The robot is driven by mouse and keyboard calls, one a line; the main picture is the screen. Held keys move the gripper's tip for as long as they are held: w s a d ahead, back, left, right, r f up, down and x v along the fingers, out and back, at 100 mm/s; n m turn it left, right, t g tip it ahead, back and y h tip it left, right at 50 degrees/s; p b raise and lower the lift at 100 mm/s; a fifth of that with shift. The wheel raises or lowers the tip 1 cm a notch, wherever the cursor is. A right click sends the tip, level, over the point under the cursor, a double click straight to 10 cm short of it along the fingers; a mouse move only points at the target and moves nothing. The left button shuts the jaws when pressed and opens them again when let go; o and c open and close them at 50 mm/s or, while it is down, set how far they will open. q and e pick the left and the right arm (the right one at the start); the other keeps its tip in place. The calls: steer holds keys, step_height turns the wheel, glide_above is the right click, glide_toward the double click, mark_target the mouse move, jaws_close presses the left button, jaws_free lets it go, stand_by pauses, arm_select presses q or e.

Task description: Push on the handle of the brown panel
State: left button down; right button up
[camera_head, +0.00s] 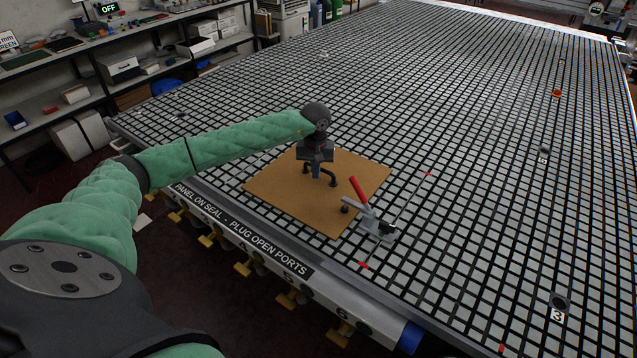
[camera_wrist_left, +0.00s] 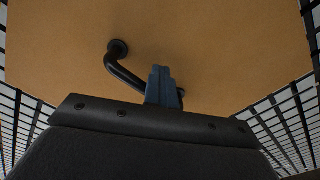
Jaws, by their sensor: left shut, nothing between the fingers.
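The brown panel (camera_head: 275,197) lies flat on the grid table near its front left edge, and it fills much of the left wrist view (camera_wrist_left: 210,45). A black bent handle (camera_head: 332,180) stands on the panel, and its bar shows in the left wrist view (camera_wrist_left: 122,75). My left gripper (camera_head: 316,172) is shut and empty, with its fingers pointing down at the handle. In the left wrist view the fingers (camera_wrist_left: 161,86) cover part of the bar; I cannot tell whether they touch it. My right gripper is not in view.
A toggle clamp (camera_head: 372,222) with a red grip stands at the panel's right corner, its black tip over the panel. The grid table (camera_head: 460,130) is mostly clear to the right and behind. Shelves (camera_head: 110,40) with boxes stand at the back left.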

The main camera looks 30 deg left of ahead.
arm_select(q)
steer(key=shift+w+f+b, duration=0.1)
steer(key=shift+b, duration=0.35)
stand_by(0.7)
steer(key=shift+f+b, duration=0.2)
steer(key=shift+b, duration=0.35)
stand_by(0.9)
steer(key=shift+r+b, duration=0.1)
steer(key=shift+b, duration=0.75)
stand_by(0.9)
stand_by(0.3)
steer(key=shift+s+f, duration=0.25)
steer(key=shift+s, duration=0.25)
steer(key=shift+s+a+r+b, duration=0.15)
steer(key=shift+s+b, duration=0.1)
steer(key=shift+s, duration=0.3)
steer(key=shift+s+r+b, duration=0.1)
steer(key=shift+s+b, duration=0.15)
steer(key=shift+s, duration=0.3)
step_height(320, 180, up, 8)
steer(key=p, duration=0.1)
steer(key=shift+p, duration=0.3)
